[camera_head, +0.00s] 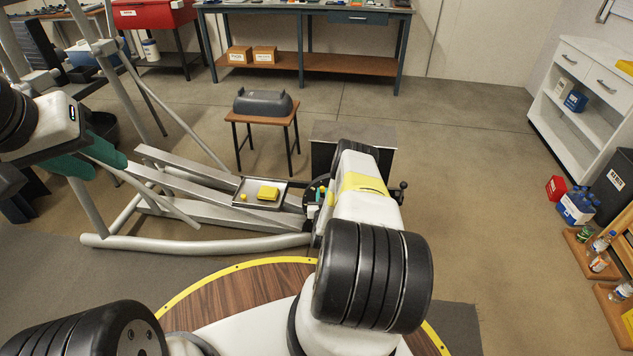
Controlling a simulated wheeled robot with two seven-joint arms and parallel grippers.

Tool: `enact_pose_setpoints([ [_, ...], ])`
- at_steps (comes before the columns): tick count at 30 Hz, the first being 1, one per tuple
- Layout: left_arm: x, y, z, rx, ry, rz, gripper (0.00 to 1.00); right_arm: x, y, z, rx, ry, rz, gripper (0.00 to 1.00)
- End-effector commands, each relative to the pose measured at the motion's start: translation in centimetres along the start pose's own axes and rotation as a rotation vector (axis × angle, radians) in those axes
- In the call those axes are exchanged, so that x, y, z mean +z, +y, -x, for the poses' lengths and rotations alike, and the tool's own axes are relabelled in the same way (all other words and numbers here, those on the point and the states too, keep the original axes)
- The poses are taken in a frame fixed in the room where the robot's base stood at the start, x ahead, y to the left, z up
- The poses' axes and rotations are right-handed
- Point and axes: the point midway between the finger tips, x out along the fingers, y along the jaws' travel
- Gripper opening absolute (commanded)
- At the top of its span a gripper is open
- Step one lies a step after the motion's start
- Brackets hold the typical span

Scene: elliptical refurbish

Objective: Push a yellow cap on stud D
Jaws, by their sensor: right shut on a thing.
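A dark tray (247,206) rests on the grey frame of the elliptical (200,210). My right gripper (320,197) is just right of the tray, at the round dark part of the machine. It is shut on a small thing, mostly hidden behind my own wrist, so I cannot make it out. Stud D cannot be told apart here. My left gripper (86,156), with teal fingers apart, is open and empty at the left, above the machine's rails.
A small wooden stool (262,119) with a dark grey cover (263,102) stands behind the machine. A workbench (300,62) is at the back wall. A white cabinet (590,85) and bottles (603,241) are at the right.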

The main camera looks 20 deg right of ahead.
Motion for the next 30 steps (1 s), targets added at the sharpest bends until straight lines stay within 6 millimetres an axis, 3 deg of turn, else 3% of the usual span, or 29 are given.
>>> enact_pose_setpoints([
  [3, 0.0, 0.0, 0.0, 0.000, 0.000, 0.000, 0.36, 1.4, 3.0, 2.3, 0.097, 0.077, -0.010, 0.00],
  [9, 0.0, 0.0, 0.0, 0.000, 0.000, 0.000, 0.36, 1.7, 4.6, 3.7, 0.156, 0.126, -0.009, 0.00],
  [30, 0.0, 0.0, 0.0, 0.000, 0.000, 0.000, 0.36, 1.1, 5.3, -1.0, 0.155, 0.128, -0.009, 0.00],
])
